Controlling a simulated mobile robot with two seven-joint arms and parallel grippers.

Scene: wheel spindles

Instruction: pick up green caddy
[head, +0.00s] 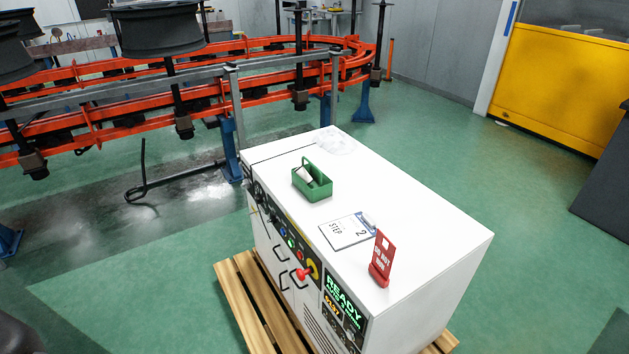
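The green caddy (313,187) stands upright on the white top of a machine cabinet (430,218), toward its far left part. It is a small open box with a handle across it, and a small white item (304,174) shows inside. Neither of my grippers shows in the head view. A dark rounded shape at the bottom left corner is too cut off to identify.
The cabinet rests on a wooden pallet (243,305). An orange-railed conveyor (270,82) runs behind. Green floor is clear to the right, before a yellow panel (560,75).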

